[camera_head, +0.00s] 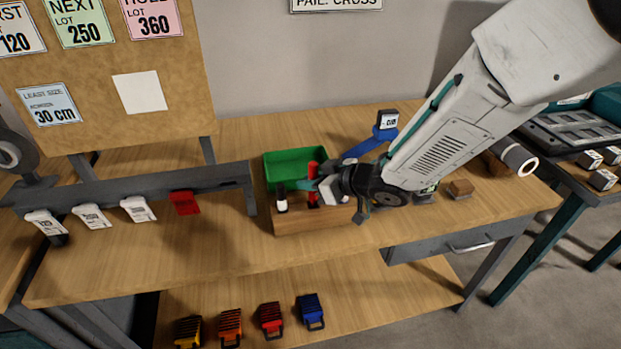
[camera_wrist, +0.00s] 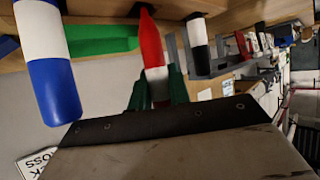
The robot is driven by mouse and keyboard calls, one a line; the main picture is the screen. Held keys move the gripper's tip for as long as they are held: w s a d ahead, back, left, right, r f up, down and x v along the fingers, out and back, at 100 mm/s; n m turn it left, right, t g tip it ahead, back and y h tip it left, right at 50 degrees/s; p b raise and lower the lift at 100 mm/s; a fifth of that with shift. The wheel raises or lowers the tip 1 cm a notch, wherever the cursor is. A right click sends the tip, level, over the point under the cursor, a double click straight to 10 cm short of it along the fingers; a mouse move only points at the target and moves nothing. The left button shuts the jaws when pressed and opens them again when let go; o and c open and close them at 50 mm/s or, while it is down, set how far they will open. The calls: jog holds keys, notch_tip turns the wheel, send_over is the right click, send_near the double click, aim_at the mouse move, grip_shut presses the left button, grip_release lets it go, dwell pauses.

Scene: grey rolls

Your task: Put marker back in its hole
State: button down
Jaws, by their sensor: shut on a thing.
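The red and white marker (camera_wrist: 151,50) is upright between the green fingers of my gripper (camera_wrist: 154,92). My gripper also shows in the head view (camera_head: 322,187), beside the red marker (camera_head: 312,168). The marker's lower end is at the wooden block (camera_head: 296,222). I cannot tell whether its tip is inside a hole. A dark hole (camera_wrist: 124,13) shows beside the tip in the wrist view. A black and white marker (camera_head: 281,199) stands in the block; it also shows in the wrist view (camera_wrist: 199,45). A blue and white marker (camera_wrist: 50,75) is on the other side.
A green bin (camera_head: 284,163) stands behind the block. A blue holder with a label (camera_head: 386,122) is at the back. White clips and a red clip (camera_head: 185,202) hang on the left rail. The bench front is clear.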

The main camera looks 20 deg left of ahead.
jog(key=c, duration=1.2)
grip_release()
jog(key=shift+f, duration=0.1)
jog(key=shift+c, duration=0.2)
jog(key=v, duration=0.8)
